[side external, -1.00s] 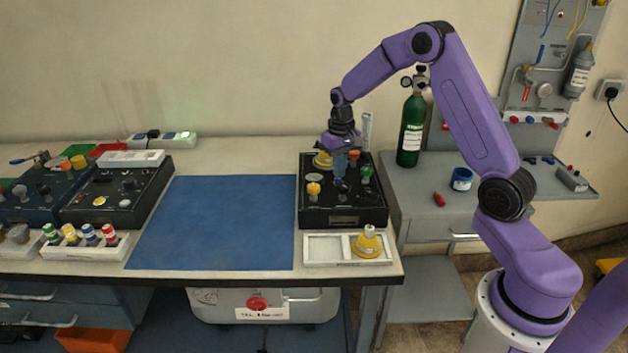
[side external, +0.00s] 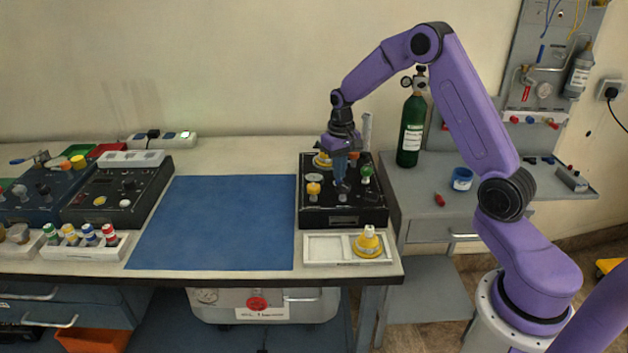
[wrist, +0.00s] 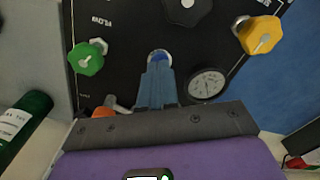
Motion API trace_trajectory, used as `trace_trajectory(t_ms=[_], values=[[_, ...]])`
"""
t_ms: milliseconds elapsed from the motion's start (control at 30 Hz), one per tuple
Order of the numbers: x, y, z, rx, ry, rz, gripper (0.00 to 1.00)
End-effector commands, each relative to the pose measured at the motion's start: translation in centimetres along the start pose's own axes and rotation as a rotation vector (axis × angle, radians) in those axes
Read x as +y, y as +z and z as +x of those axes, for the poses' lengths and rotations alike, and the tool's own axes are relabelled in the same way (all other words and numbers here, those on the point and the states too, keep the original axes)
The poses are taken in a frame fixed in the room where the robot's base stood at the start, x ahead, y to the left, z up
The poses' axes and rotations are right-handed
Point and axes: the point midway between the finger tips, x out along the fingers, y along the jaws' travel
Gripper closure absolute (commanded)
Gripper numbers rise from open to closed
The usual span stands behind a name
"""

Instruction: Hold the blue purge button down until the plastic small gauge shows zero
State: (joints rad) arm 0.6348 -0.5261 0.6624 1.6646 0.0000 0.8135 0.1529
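The black panel box (side external: 345,219) stands on the bench, and my gripper (side external: 341,187) points straight down over its middle. In the wrist view my gripper (wrist: 159,62) has its blue fingers together, with the tips at the blue purge button (wrist: 160,56). The button is partly hidden by the fingertips, so how far down it is cannot be told. The small round gauge (wrist: 207,84) is beside the fingers, with a white dial; its needle is too small to read surely. In the side view the gauge (side external: 314,177) is behind the yellow knob.
A yellow knob (wrist: 260,36), a green knob (wrist: 87,58) and a black knob (wrist: 186,8) surround the button. A white tray (side external: 322,248) with a yellow piece stands in front of the box. A green cylinder (side external: 411,130) stands at right. The blue mat (side external: 215,222) is clear.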

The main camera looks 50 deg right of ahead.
Motion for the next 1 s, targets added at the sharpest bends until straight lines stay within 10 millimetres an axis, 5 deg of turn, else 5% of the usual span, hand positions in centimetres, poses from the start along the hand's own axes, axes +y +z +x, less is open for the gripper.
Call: trace_trajectory(t_ms=[1000], values=[[0.0,0.0,1.5,-0.002,0.000,0.000,1.00]])
